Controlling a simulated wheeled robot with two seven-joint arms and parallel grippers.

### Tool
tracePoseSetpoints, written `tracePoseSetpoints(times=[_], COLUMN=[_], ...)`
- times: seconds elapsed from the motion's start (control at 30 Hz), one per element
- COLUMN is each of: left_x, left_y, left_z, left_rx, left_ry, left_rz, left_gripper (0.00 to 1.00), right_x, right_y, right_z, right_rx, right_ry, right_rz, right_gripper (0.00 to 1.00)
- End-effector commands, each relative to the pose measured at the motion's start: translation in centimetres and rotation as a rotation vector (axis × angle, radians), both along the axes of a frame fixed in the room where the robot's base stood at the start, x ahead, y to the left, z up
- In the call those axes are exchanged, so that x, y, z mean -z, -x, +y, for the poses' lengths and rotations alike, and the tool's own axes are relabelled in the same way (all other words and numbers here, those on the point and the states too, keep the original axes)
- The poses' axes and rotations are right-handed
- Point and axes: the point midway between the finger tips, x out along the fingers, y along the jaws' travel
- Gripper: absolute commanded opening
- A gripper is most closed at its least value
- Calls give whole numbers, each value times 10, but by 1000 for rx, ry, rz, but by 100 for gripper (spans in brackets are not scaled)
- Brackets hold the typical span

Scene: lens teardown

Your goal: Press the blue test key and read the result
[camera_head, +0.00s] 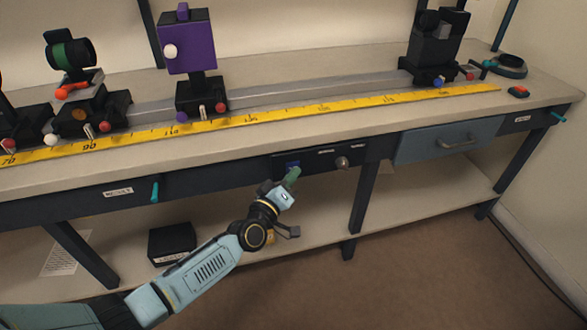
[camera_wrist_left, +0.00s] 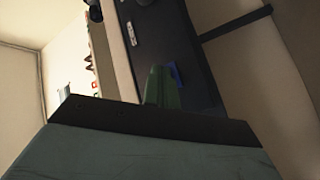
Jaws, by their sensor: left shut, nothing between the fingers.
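The blue test key (camera_head: 292,164) is on the dark front panel (camera_head: 312,161) under the bench top's front edge. My left gripper (camera_head: 292,177), with green fingers, is shut and empty just in front of the key and partly covers it. In the left wrist view the shut fingers (camera_wrist_left: 160,88) stand next to the blue key (camera_wrist_left: 175,74), which shows at their right. I cannot tell whether they touch it or whether it is pushed in. I see no readable result on the panel. My right gripper is not in view.
A grey knob (camera_head: 342,162) sits right of the key on the panel. A blue-grey drawer (camera_head: 449,142) is further right. A yellow ruler (camera_head: 270,115) and several optical mounts, including a purple one (camera_head: 188,45), stand on the bench. A black box (camera_head: 172,241) is on the lower shelf.

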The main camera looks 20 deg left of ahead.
Motion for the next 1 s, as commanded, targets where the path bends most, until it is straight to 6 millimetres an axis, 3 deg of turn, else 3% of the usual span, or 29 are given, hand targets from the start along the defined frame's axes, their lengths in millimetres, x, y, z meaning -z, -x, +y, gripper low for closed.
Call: tracePoseSetpoints(times=[0.8, 1.0], left_x=[0, -2], left_y=[14, 28], left_z=[-10, -19], left_rx=[-1, 1], left_ry=[0, 0], left_rz=[-1, 2], left_gripper=[0, 0], right_x=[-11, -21], right_y=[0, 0], right_z=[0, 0], right_rx=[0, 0], right_ry=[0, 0], right_rz=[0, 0], right_gripper=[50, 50])
